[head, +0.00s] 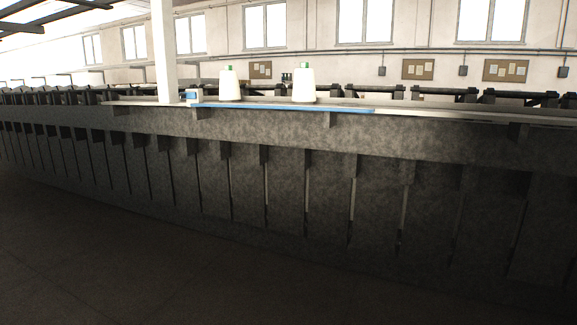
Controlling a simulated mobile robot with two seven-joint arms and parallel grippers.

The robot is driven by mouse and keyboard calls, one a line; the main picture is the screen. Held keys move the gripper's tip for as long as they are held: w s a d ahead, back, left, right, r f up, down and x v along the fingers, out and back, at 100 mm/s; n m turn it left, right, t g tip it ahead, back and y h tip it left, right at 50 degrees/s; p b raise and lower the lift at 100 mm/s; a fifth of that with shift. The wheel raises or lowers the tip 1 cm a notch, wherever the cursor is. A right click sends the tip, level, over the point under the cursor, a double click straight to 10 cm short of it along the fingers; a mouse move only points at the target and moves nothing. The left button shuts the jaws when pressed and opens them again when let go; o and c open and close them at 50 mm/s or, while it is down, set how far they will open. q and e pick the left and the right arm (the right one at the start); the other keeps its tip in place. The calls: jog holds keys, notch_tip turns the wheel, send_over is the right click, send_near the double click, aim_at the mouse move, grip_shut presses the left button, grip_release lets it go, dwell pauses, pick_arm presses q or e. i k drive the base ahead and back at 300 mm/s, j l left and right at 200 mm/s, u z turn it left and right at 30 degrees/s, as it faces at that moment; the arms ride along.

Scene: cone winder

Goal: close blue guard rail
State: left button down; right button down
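The blue guard rail (285,107) is a long thin blue strip along the top front edge of the dark winder machine (270,129). It lies roughly level, running from near the white post to right of the middle in the head view. I cannot tell from this angle whether it is open or shut. Two white yarn cones (304,86) with green tips stand upright just behind it. Neither of my grippers shows in the head view.
A white post (163,50) rises at the rail's left end, with a small blue box (192,94) beside it. The machine front spans the whole view. The dark floor (130,260) before it is clear. Noticeboards (418,69) hang on the back wall.

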aim_at(200, 105)
jog(key=i, duration=1.1)
jog(key=i+u, duration=0.1)
jog(key=i, duration=1.05)
jog(key=i+l, duration=0.2)
jog(key=i, duration=0.9)
